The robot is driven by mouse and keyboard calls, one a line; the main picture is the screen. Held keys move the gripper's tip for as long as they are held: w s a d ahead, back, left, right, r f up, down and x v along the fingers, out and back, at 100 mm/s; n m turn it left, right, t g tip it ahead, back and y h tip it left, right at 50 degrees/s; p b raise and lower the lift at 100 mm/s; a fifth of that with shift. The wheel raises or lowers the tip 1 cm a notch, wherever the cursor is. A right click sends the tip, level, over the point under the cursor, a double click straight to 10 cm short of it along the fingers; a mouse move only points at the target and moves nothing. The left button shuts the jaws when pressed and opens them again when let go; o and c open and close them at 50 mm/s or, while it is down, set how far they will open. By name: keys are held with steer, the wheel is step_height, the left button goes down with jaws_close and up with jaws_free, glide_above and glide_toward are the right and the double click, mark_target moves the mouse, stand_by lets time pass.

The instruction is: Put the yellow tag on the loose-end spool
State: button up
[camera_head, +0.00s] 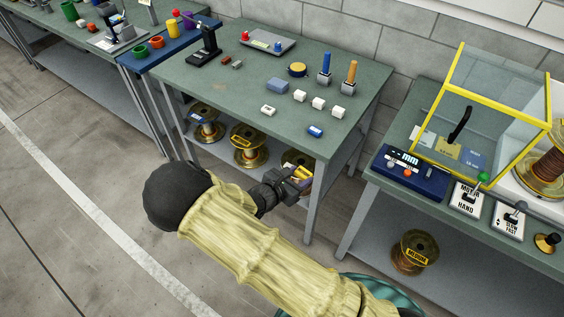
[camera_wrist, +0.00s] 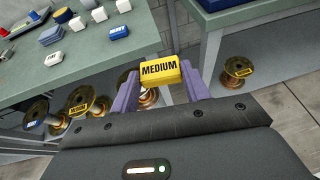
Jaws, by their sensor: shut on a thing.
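My gripper (camera_wrist: 159,80) is shut on a yellow tag (camera_wrist: 160,70) lettered MEDIUM, held level between its purple fingers. In the head view my gripper (camera_head: 298,174) is at the table's front edge, low, near the shelf. A copper spool (camera_wrist: 149,98) is partly hidden behind the tag. A blue-labelled spool (camera_head: 206,124) and a yellow-labelled spool (camera_head: 248,146) stand on the shelf to the left. Another spool (camera_head: 413,251) marked MEDIUM stands under the right bench. I cannot tell which spool has the loose end.
The green table (camera_head: 225,85) above the shelf holds white blocks, a blue tag (camera_head: 315,131), a blue block and two upright-handled tools. Its front leg (camera_head: 310,205) is close to my gripper. A yellow-framed clear guard (camera_head: 490,100) and a control box (camera_head: 408,172) are on the right bench.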

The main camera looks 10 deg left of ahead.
steer(key=s+d+f+m+g+h, duration=0.1)
steer(key=d+f, duration=0.4)
steer(key=d, duration=0.6)
steer(key=s+d+f+m+g+h, duration=0.2)
steer(key=d+f, duration=0.3)
steer(key=d, duration=0.6)
steer(key=shift+s+m+h, duration=0.35)
steer(key=shift+m+h, duration=0.15)
steer(key=shift+m, duration=0.1)
steer(key=shift+w, duration=0.1)
